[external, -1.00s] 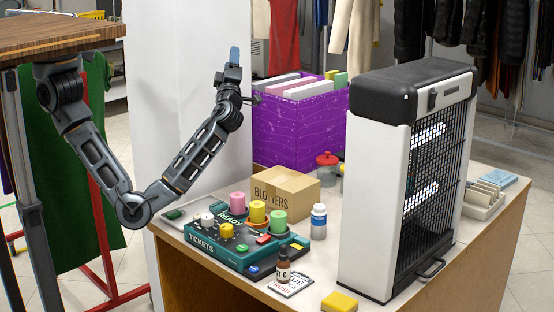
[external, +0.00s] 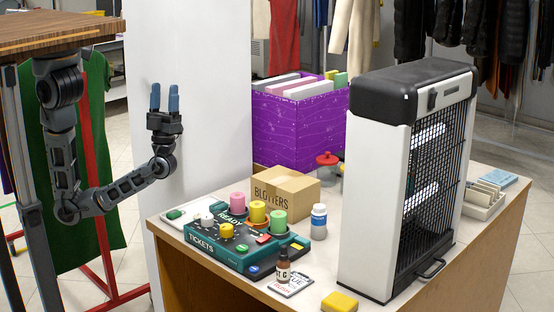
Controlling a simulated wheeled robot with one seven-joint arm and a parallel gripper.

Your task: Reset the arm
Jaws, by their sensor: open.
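My gripper (external: 164,98) is in the external view, left of centre, in front of the white pillar. Its two blue fingers point upward with a gap between them, and it is open and empty. My arm (external: 112,192) hangs from under the wooden top at the upper left, bends low at the elbow, and rises to the gripper. The gripper is apart from the counter and touches nothing.
The counter (external: 222,283) is to the right of my arm. On it stand a teal tickets box (external: 215,250) with colored spools, a blotters box (external: 287,192), a purple file bin (external: 300,130) and a large white-and-black caged device (external: 375,190). A green cloth (external: 100,150) hangs behind my arm.

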